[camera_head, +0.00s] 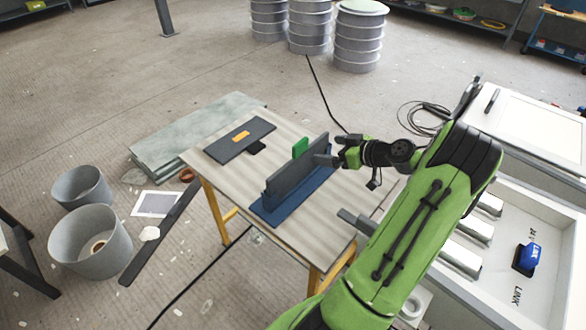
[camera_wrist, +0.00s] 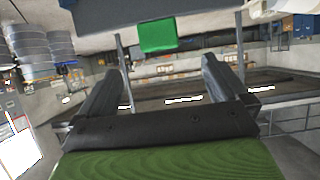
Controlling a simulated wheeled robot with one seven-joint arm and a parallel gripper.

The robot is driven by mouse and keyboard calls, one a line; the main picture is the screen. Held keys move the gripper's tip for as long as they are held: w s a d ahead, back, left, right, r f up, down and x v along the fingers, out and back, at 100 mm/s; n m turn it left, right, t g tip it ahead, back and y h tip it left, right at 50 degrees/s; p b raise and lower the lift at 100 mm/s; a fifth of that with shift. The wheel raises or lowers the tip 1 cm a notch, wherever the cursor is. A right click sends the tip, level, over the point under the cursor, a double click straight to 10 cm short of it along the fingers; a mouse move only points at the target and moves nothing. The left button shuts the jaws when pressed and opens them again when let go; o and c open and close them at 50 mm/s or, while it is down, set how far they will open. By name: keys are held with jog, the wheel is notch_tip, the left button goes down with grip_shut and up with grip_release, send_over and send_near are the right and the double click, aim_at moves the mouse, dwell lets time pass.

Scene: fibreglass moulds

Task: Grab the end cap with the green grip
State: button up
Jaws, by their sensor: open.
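The end cap with the green grip is a dark grey panel (camera_head: 297,168) standing upright on a blue base (camera_head: 297,202) on the worktable. Its green grip (camera_head: 300,147) sticks out at the upper edge. My gripper (camera_head: 338,152) is just right of the panel's right end, with its fingers pointing left. In the wrist view, the green grip (camera_wrist: 157,36) shows beyond the fingertips, roughly between them, against the grey panel (camera_wrist: 200,17). My gripper (camera_wrist: 165,68) is open, with nothing between its fingers. It appears apart from the green grip.
A second dark panel with an orange grip (camera_head: 240,135) lies flat at the table's back left. The wooden worktable (camera_head: 225,170) has bare room around both panels. A white bench (camera_head: 540,215) with grey blocks stands at the right. Buckets (camera_head: 90,238) stand on the left floor.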

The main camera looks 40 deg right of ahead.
aim_at(303, 146)
jog(key=x, duration=0.6)
jog(key=b+x, duration=0.1)
jog(key=x, duration=0.6)
jog(key=shift+d+f, duration=0.2)
jog(key=shift+f, duration=0.05)
jog(key=shift+r, duration=0.1)
jog(key=c, duration=1.6)
